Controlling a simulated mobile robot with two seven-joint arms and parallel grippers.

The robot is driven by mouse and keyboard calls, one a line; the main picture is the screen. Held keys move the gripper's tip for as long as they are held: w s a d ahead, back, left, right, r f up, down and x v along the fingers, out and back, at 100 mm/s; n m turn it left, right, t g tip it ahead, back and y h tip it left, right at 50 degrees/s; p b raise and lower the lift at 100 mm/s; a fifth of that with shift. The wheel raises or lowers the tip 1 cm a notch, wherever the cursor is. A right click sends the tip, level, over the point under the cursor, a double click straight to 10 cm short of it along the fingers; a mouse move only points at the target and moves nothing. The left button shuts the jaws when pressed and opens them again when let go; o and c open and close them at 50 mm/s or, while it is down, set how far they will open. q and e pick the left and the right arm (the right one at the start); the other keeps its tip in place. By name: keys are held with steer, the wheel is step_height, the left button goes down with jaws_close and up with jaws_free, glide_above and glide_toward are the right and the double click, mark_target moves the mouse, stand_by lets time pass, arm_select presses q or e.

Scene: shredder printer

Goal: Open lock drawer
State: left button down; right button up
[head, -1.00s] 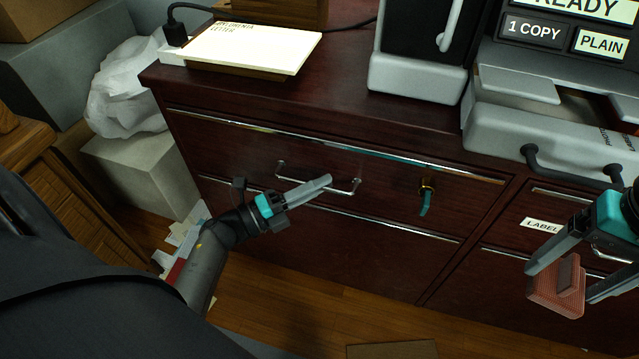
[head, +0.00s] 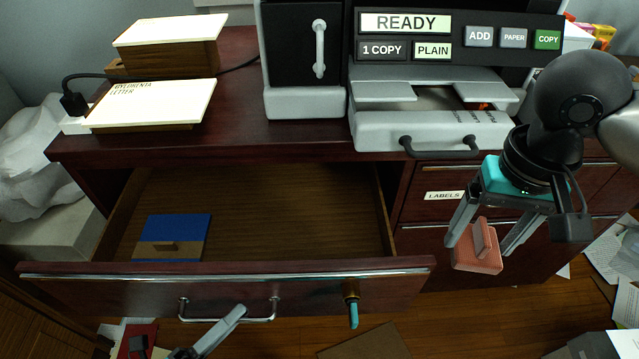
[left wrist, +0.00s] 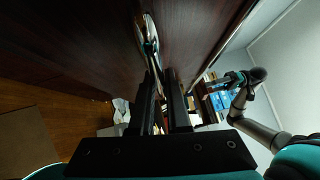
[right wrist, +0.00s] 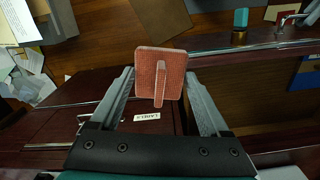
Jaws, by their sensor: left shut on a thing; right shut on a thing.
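The lock drawer (head: 330,278) stands pulled out from the dark red cabinet, its inside showing. A key with a teal grip (head: 352,310) sits in the lock at the right of its front. My left gripper (head: 238,312) is shut on the drawer's metal handle (head: 277,308); the handle also shows between the fingers in the left wrist view (left wrist: 150,45). My right gripper (head: 478,240) is shut on a pinkish-red block with a raised grip (head: 476,262), held in front of the label drawer, right of the open drawer. The block also shows in the right wrist view (right wrist: 158,80).
A blue and brown item (head: 178,228) lies inside the drawer at left. A printer (head: 430,130) stands on the cabinet top, with a letter-topped box (head: 150,108) at left. Papers (head: 608,250) litter the floor at right. White bags (head: 45,150) stand at left.

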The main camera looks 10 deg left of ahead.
arm_select(q)
steer(key=shift+s+d, duration=0.2)
steer(key=shift+s, duration=0.65)
steer(key=shift+s+d, duration=0.2)
steer(key=shift+s, duration=0.6)
steer(key=shift+s+d, duration=0.2)
steer(key=shift+s, duration=0.65)
arm_select(e)
steer(key=shift+r, duration=0.3)
arm_select(q)
steer(key=c, duration=0.9)
jaws_free()
steer(key=shift+s+a, duration=0.1)
steer(key=v, duration=1.1)
steer(key=shift+s+a, duration=0.2)
steer(key=shift+s, duration=0.15)
arm_select(e)
steer(key=shift+f, duration=0.15)
arm_select(q)
steer(key=shift+f, duration=0.1)
